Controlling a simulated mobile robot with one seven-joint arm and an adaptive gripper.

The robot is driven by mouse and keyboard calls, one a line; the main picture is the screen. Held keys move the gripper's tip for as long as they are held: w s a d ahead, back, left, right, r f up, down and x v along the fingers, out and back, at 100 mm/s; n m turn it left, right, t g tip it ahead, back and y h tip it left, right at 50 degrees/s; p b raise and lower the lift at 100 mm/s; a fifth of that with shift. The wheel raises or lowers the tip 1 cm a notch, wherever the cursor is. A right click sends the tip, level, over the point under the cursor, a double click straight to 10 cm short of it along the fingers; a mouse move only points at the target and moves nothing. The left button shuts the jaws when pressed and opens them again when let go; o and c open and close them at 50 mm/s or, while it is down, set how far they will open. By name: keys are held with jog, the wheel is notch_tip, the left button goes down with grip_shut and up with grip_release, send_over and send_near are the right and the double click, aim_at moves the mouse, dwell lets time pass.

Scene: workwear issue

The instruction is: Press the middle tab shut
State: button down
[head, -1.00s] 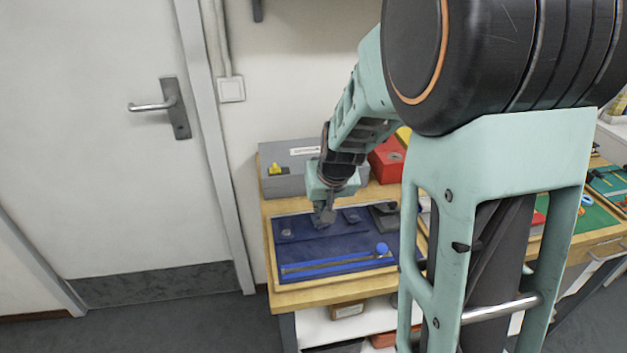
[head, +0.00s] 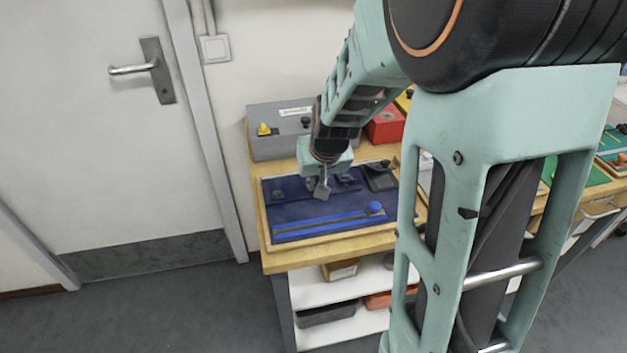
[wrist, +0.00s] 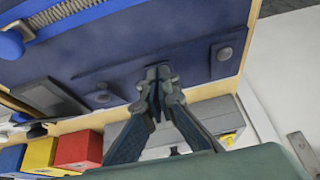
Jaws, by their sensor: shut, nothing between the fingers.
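A board with dark blue cloth (head: 290,212) lies on the wooden bench. Along its far side are a left tab with a round snap (head: 278,195), a blue middle tab (head: 347,180) and a dark grey right tab (head: 381,175). My gripper (head: 322,190) points down, shut and empty, left of the middle tab's visible part. In the wrist view my gripper (wrist: 157,76) is in front of the far strip of cloth, beside a snap (wrist: 103,97); another snap (wrist: 225,53) shows at right. I cannot tell whether the fingertips touch the cloth, nor whether the middle tab is shut.
A zip with a blue pull (head: 374,208) crosses the board's near side. Behind the board stand a grey box (head: 275,145) with a yellow knob and a red box (head: 385,128). A door (head: 90,130) is at left. My arm hides part of the bench at right.

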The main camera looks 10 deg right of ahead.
jog(key=shift+s+f, duration=0.15)
jog(key=shift+r+p, duration=0.65)
jog(key=shift+r, duration=0.15)
